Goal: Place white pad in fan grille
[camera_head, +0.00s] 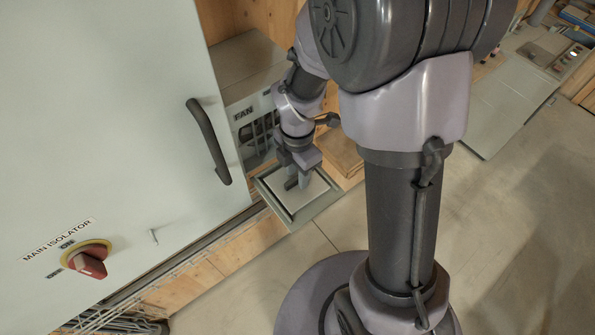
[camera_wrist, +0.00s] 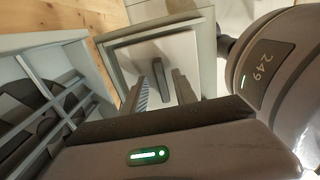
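The fan grille's square grey frame (camera_head: 313,211) hangs open, roughly flat, below the housing marked FAN. It also shows in the wrist view (camera_wrist: 112,55). A white pad (camera_head: 316,188) lies inside this frame; it is a pale panel in the wrist view (camera_wrist: 178,47), with its lower part hidden by my fingers and palm. My gripper (camera_head: 297,183) is over the pad, fingers pointing down towards it. I cannot tell whether the fingertips touch the pad.
The fan opening (camera_head: 257,137) with dark slots is just behind the frame. A large grey cabinet door with a black handle (camera_head: 208,140) and a red isolator knob (camera_head: 90,262) fills the left. A wooden box (camera_head: 341,155) is beyond the frame. Concrete floor is clear at right.

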